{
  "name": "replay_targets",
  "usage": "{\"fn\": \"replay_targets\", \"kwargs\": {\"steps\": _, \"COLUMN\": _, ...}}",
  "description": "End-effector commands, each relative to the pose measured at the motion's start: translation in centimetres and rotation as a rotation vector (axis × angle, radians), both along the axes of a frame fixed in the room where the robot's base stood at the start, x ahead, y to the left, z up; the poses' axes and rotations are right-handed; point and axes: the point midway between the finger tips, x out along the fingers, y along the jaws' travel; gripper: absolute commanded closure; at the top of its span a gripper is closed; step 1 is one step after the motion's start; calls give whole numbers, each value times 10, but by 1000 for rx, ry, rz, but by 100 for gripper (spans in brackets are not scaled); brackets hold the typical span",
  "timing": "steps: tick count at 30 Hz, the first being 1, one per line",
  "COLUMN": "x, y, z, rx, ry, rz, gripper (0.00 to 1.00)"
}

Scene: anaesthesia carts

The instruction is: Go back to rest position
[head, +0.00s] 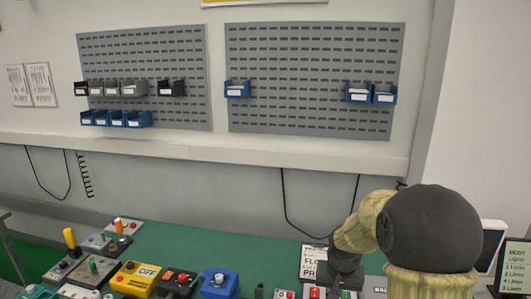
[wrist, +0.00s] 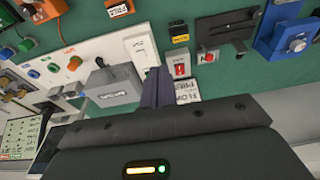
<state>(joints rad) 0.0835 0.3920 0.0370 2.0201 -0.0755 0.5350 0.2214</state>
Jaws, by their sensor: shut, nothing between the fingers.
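My gripper (wrist: 156,84) shows in the wrist view as dark fingers closed together, with nothing between them. It points toward the green table with its switch boxes. In the head view my arm reaches in from the right, with pale yellow links and a large black joint. The dark end of my arm (head: 345,262) is over the table's right part, beside a white printed card (head: 313,262). The fingertips are not clear in the head view.
The green table (head: 190,240) carries a yellow box (head: 135,278), a blue box (head: 219,284) and several other switch boxes. A grey box (wrist: 112,88) and a white-and-red switch (wrist: 180,66) are near the fingers. Pegboards with bins (head: 237,89) hang on the wall behind.

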Motion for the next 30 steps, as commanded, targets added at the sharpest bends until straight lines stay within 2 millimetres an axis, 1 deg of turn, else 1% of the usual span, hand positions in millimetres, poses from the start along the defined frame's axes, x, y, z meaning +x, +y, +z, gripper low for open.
{"fn": "replay_targets", "kwargs": {"steps": 1, "x": -20, "y": 5, "z": 6, "rx": -2, "ry": -5, "rz": 26, "gripper": 100}}
{"fn": "replay_targets", "kwargs": {"steps": 5, "x": -70, "y": 16, "z": 13, "rx": -4, "ry": -15, "rz": 91, "gripper": 100}}
{"fn": "replay_targets", "kwargs": {"steps": 6, "x": -86, "y": 18, "z": 15, "rx": -6, "ry": -19, "rz": 112, "gripper": 100}}
{"fn": "replay_targets", "kwargs": {"steps": 9, "x": -124, "y": 24, "z": 16, "rx": -8, "ry": -27, "rz": 155, "gripper": 100}}
{"fn": "replay_targets", "kwargs": {"steps": 12, "x": -154, "y": 27, "z": 15, "rx": -10, "ry": -33, "rz": 191, "gripper": 100}}
{"fn": "replay_targets", "kwargs": {"steps": 13, "x": -160, "y": 28, "z": 14, "rx": -10, "ry": -33, "rz": 198, "gripper": 100}}
{"fn": "replay_targets", "kwargs": {"steps": 15, "x": -169, "y": 29, "z": 13, "rx": -10, "ry": -35, "rz": 207, "gripper": 100}}
{"fn": "replay_targets", "kwargs": {"steps": 17, "x": -171, "y": 30, "z": 13, "rx": -11, "ry": -35, "rz": 211, "gripper": 100}}
{"fn": "replay_targets", "kwargs": {"steps": 30, "x": -171, "y": 30, "z": 13, "rx": -10, "ry": -33, "rz": 210, "gripper": 100}}
